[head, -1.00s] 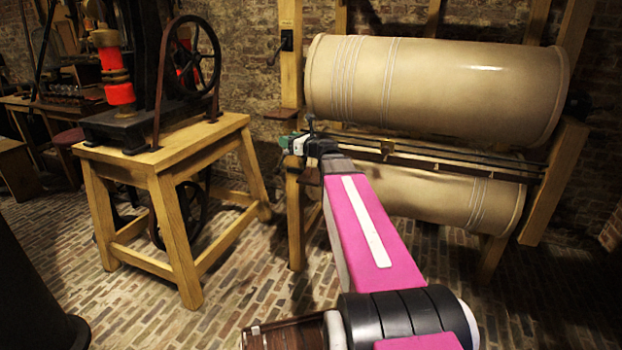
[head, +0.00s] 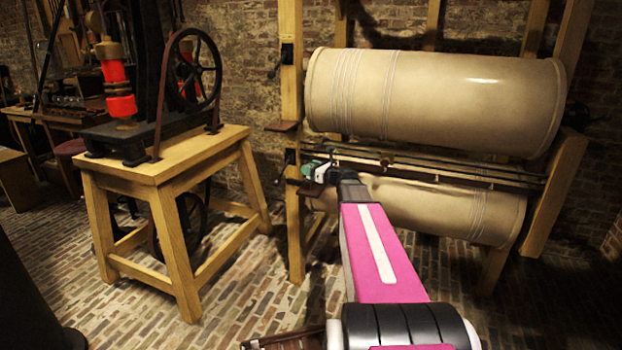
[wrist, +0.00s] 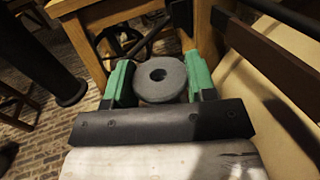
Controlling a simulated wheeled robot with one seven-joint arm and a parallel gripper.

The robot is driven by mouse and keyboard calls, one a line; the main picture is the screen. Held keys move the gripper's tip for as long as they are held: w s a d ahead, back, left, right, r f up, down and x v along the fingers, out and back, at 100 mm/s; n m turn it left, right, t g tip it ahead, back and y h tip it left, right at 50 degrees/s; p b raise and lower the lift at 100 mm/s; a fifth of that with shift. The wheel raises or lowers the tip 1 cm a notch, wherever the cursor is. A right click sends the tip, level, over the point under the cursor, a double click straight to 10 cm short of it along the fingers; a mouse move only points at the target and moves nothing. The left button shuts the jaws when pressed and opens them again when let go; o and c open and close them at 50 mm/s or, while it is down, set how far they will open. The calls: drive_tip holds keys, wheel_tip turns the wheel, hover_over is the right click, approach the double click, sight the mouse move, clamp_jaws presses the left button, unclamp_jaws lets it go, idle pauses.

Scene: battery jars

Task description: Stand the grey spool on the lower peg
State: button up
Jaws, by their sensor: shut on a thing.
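The grey spool (wrist: 172,90) shows in the wrist view as a round grey disc with a dark centre hole facing the camera. My gripper (wrist: 158,64) is shut on it, one green finger on each side. In the head view my gripper (head: 318,171) is at the left wooden post, just above a small brown ledge (head: 311,189). The spool is too small to make out there. I cannot clearly make out the lower peg; the gripper partly covers the ledge area. Another small brown ledge (head: 283,126) is higher on the same post.
A large cream upper drum (head: 435,100) and a lower drum (head: 440,210) lie right of the wooden post (head: 292,85), with dark rails (head: 450,166) between them. A wooden stand (head: 165,175) with a wheeled machine is left. Brick floor lies open between.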

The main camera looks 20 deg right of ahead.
drive_tip(key=shift+d+f, duration=0.1)
drive_tip(key=shift+f, duration=2)
drive_tip(key=shift+f, duration=0.15)
drive_tip(key=o, duration=0.9)
drive_tip(key=shift+s+d+r, duration=0.1)
drive_tip(key=shift+s+r, duration=0.05)
drive_tip(key=shift+r, duration=0.05)
drive_tip(key=v, duration=1.1)
drive_tip(key=shift+s+d, duration=0.15)
drive_tip(key=shift+s, duration=0.1)
